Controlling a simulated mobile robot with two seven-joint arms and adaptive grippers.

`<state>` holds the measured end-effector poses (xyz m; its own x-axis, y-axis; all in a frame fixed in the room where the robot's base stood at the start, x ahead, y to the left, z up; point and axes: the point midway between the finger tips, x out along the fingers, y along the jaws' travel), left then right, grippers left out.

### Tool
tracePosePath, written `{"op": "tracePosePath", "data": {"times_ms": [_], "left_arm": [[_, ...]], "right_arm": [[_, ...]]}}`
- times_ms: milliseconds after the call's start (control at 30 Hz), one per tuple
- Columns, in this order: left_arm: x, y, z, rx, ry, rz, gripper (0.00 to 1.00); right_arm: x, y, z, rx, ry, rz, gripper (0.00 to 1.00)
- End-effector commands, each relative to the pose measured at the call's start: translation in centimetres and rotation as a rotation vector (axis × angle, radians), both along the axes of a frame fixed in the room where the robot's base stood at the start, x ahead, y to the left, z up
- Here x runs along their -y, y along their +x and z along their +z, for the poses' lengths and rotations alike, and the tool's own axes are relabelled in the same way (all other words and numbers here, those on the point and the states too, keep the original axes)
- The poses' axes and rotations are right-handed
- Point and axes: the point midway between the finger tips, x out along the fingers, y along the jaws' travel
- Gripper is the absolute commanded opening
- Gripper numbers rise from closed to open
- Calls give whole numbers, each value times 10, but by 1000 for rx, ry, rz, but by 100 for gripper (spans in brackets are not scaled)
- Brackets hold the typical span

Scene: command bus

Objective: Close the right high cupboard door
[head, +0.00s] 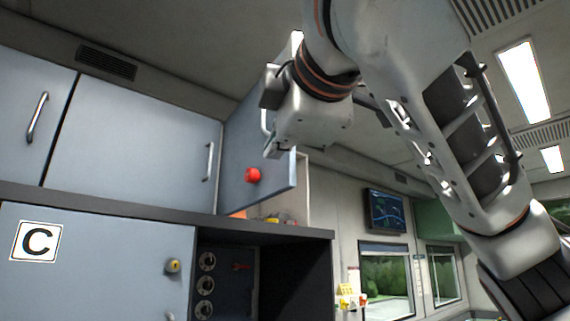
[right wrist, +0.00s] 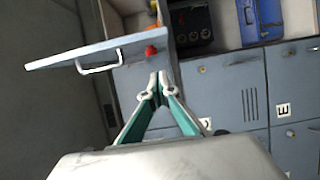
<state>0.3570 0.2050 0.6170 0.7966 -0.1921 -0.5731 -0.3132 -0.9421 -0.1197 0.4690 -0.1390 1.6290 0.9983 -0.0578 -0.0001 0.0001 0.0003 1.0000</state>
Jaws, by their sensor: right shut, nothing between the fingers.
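The right high cupboard door (head: 238,150) is a blue-grey panel standing open, swung out from the cupboard row. It has a red round knob (head: 252,175) low on its face and a metal handle, partly hidden by my right wrist. In the right wrist view the door (right wrist: 75,60) shows nearly edge-on, with its handle (right wrist: 100,63) and red knob (right wrist: 151,51). My right gripper (right wrist: 158,84) is shut and empty, its fingertips just below the knob in that picture; contact cannot be told. In the head view my wrist covers the door's upper outer part. My left gripper is not in view.
Shut high cupboards (head: 135,135) stand to the left. A dark counter ledge (head: 150,210) runs beneath, above a lower cabinet marked C (head: 100,255) and a dark recess with round fittings. Small coloured items sit behind the door. A screen (head: 385,211) and windows are farther right.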

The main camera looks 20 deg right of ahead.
Motion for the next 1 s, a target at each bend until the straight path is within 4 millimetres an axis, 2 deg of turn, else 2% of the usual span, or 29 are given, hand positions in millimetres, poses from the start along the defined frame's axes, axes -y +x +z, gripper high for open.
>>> {"op": "tracePosePath", "data": {"times_ms": [467,533,700,1000], "left_arm": [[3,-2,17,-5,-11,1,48],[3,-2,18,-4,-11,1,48],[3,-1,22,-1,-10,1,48],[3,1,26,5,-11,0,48]], "right_arm": [[8,73,2,-2,3,0,0],[21,73,1,0,2,-2,0],[38,77,0,0,1,-1,0],[44,77,0,0,1,1,0]]}}
